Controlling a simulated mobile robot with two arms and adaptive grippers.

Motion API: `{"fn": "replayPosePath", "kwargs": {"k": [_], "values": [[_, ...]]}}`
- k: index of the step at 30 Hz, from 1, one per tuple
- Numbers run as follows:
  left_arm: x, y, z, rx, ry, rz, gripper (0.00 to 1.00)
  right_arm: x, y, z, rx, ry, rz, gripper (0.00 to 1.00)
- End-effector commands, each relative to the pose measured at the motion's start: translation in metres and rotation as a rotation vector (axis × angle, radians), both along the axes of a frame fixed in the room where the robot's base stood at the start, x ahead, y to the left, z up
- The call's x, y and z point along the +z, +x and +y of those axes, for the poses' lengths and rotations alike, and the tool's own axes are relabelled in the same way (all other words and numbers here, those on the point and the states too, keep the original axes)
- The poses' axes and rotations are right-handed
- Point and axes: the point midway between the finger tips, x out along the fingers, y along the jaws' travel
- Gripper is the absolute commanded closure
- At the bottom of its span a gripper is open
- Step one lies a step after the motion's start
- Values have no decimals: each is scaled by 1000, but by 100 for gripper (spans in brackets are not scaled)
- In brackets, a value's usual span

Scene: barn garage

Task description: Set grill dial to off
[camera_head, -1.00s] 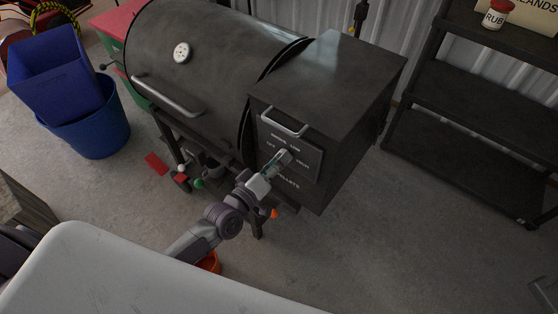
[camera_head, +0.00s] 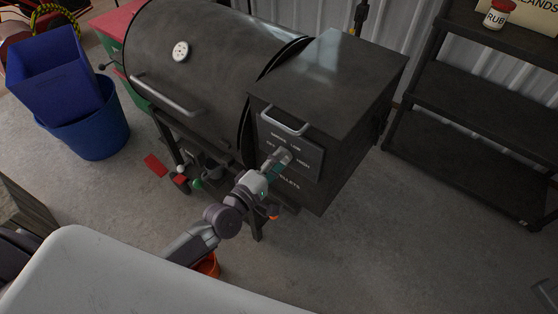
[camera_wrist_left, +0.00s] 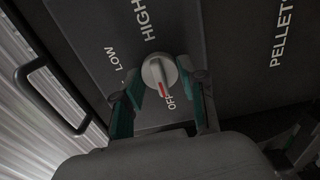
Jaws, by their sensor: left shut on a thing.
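The grill dial (camera_wrist_left: 158,73) is a round light-grey knob with a red mark on the dark panel, seen in the left wrist view. In the head view my left gripper (camera_head: 279,160) reaches the control panel (camera_head: 307,152) of the black grill (camera_head: 205,60) and hides the dial. My right gripper is in neither view.
A handle (camera_head: 284,122) juts out above the control panel. Blue bins (camera_head: 85,125) stand at the left. A dark shelf (camera_head: 470,140) with a RUB jar (camera_head: 497,15) stands at the right. Open concrete floor lies right of the grill.

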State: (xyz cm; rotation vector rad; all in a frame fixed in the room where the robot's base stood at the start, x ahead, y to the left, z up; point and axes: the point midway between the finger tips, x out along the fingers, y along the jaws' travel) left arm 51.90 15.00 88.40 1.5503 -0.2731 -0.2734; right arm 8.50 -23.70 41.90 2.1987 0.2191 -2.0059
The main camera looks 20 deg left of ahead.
Motion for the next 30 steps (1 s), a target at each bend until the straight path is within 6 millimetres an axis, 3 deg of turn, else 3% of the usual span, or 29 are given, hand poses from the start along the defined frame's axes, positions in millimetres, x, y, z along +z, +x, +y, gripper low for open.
{"fn": "replayPosePath", "kwargs": {"k": [13, 14, 18, 30], "values": [[-1, -1, 0, 0, -13, 8, 93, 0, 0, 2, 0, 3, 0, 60], [-1, -1, 0, 0, -13, 8, 57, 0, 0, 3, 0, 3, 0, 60], [-1, 0, 0, 0, -12, 7, 34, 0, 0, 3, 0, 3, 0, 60], [-1, -7, 3, 0, -11, 6, 34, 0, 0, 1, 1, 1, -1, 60]]}}
